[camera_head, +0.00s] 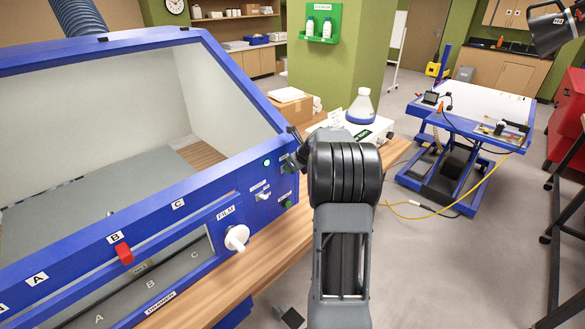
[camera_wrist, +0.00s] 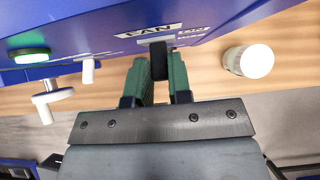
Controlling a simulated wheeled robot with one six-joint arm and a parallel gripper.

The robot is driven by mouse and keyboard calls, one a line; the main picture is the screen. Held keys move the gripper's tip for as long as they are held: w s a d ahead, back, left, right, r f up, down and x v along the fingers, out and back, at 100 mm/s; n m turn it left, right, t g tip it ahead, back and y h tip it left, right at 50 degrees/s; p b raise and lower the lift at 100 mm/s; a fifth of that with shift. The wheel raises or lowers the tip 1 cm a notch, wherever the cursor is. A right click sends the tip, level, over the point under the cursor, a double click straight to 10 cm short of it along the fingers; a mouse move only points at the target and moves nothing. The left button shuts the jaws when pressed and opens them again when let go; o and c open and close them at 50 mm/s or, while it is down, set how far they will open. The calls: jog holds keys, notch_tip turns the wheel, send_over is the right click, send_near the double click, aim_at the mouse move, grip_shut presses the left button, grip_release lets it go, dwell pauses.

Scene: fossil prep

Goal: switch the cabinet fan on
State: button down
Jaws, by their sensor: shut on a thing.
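The blue cabinet (camera_head: 225,190) has its controls on the right end of its front face. The wrist view shows a FAN label (camera_wrist: 148,30) with a dark switch lever (camera_wrist: 158,62) just below it. My gripper (camera_wrist: 160,82) has its two green fingers closed around this lever, one on each side. In the head view my gripper (camera_head: 298,150) is at the panel's right end, and my arm hides most of the fan switch. Which way the switch is set cannot be told.
Close by are a lit round lamp (camera_head: 267,162), a white toggle (camera_head: 262,196), a green button (camera_head: 287,204) and a white FILM knob (camera_head: 237,237). A red slider (camera_head: 124,253) stands at B. A flask (camera_head: 361,106) stands behind my arm.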

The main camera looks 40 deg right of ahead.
dwell(0.3)
jog(key=c, duration=1)
grip_release()
jog(key=shift+c, duration=0.2)
jog(key=shift+r, duration=0.1)
jog(key=b+v, duration=0.2)
jog(key=v, duration=1.1)
jog(key=shift+s+r, duration=0.2)
jog(key=shift+s, duration=0.1)
